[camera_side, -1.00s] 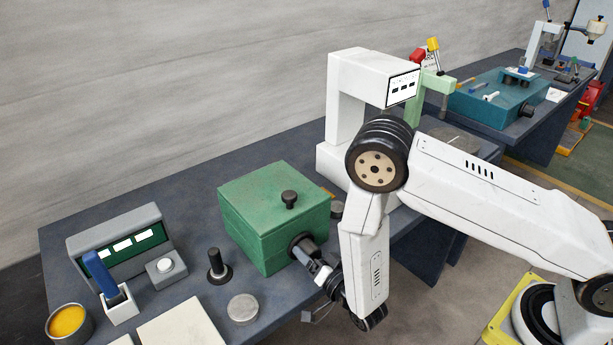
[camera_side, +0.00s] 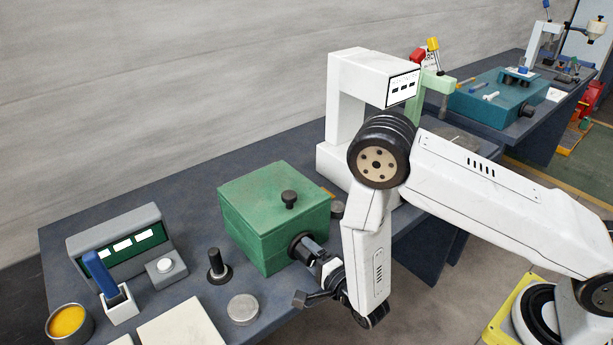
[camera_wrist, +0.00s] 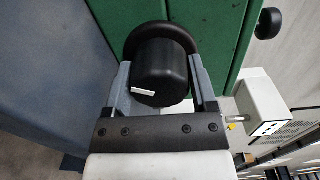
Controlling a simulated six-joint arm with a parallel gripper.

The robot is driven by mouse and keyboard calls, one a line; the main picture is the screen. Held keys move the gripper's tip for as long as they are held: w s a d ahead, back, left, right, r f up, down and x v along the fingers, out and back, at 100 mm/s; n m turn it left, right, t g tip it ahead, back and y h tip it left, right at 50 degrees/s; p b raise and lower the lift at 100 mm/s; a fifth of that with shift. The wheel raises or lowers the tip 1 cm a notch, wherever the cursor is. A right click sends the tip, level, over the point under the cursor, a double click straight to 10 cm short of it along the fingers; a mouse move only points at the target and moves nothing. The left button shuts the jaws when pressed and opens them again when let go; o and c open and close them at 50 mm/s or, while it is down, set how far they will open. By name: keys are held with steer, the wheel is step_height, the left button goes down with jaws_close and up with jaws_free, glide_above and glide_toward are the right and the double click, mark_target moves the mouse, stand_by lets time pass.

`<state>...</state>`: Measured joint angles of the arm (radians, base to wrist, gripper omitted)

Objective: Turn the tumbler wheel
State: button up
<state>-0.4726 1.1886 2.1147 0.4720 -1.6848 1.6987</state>
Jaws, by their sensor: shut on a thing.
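The tumbler wheel is a black round knob (camera_wrist: 162,68) with a white mark on its face, on the front of a green box (camera_side: 268,225). In the side view the knob (camera_side: 298,244) is partly hidden by my gripper (camera_side: 308,250). In the wrist view my gripper (camera_wrist: 162,80) has one finger on each side of the knob and is shut on it. The white mark lies left of the knob's centre, near its lower edge, almost level in that view. A small black knob (camera_side: 289,198) stands on the box's top.
The bench edge runs below my gripper.

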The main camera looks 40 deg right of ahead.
steer(key=shift+s+m, duration=0.1)
steer(key=shift+m, duration=0.9)
steer(key=o, duration=1.2)
steer(key=shift+c, duration=0.2)
steer(key=s, duration=0.7)
steer(key=shift+s, duration=0.4)
steer(key=shift+r, duration=0.1)
